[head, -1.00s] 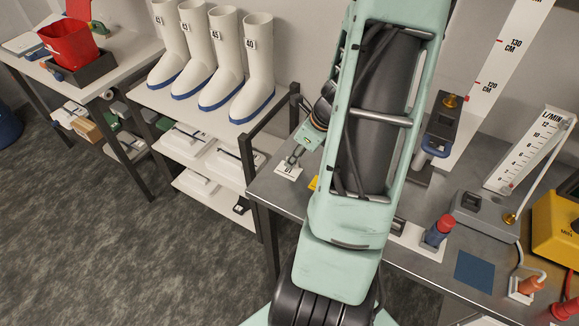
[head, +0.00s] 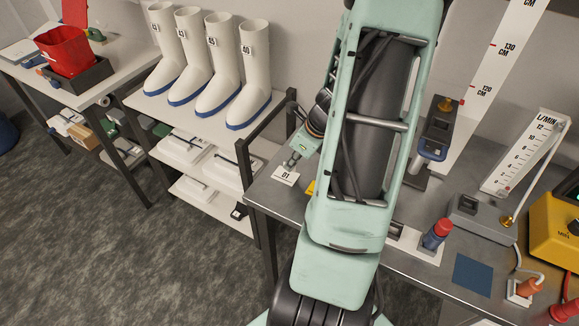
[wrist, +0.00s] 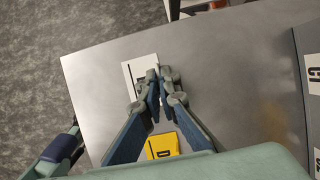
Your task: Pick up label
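A small white card label marked 01 (head: 285,176) lies flat near the left end of the grey bench. In the wrist view, the white label (wrist: 132,74) shows to the left of and partly behind my fingertips. My gripper (wrist: 160,86) points down over the label's right part, its two fingers close together with no object visible between them. In the head view, my gripper (head: 290,162) is just above the far edge of the label. Whether the fingertips touch it cannot be told. A yellow label (wrist: 163,146) with a dark letter lies between my finger bases in the wrist view.
The bench edge (wrist: 85,95) is close on the left, with floor beyond. A dark rail stands at the bench's left end in the head view. White boots (head: 240,75) stand on a shelf to the left. A flow gauge (head: 525,155) and grey box (head: 480,217) are on the right.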

